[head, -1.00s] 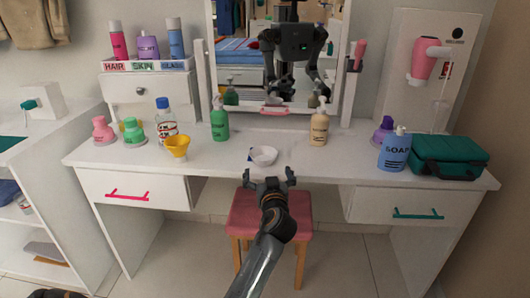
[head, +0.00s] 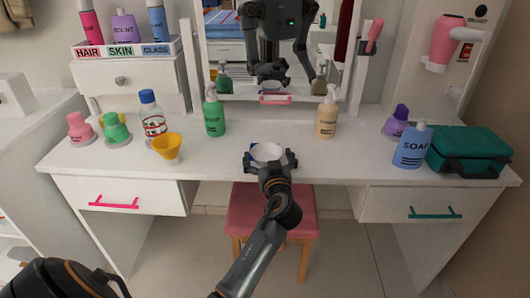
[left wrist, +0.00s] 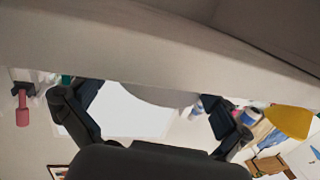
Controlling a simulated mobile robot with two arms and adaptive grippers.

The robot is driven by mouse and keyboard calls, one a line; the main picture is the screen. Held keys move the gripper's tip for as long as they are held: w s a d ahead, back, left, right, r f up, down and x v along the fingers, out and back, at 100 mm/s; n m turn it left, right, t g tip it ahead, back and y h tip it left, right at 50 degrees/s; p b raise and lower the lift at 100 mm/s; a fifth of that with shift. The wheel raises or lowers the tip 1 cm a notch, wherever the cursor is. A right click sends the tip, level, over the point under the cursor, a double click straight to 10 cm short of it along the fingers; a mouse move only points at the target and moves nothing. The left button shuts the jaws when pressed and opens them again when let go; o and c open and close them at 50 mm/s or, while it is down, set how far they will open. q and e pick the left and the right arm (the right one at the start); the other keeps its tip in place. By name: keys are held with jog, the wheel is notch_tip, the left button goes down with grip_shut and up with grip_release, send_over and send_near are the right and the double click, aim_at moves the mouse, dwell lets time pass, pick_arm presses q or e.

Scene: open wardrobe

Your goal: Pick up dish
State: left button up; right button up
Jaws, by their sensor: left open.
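The dish (head: 267,151) is a small white round bowl on the white dressing table, near its front edge at the middle. My left gripper (head: 270,160) is open, with its two fingers spread on either side of the dish's near part in the head view. Contact cannot be made out. In the left wrist view, the fingers (left wrist: 155,115) are wide apart, and a pale curved shape between them seems to be the dish (left wrist: 160,96). My right gripper is not in view.
A yellow funnel (head: 166,146), a green pump bottle (head: 214,117) and a cream pump bottle (head: 327,118) stand around the dish. A blue soap bottle (head: 411,147) and a green case (head: 468,152) are at right. A pink stool (head: 272,211) is below. The tabletop beside the dish is clear.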

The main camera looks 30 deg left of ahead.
pick_arm(q)
jog(key=shift+s, duration=0.1)
jog(key=shift+d+r, duration=0.1)
jog(key=shift+c, duration=1.3)
jog(key=c, duration=0.7)
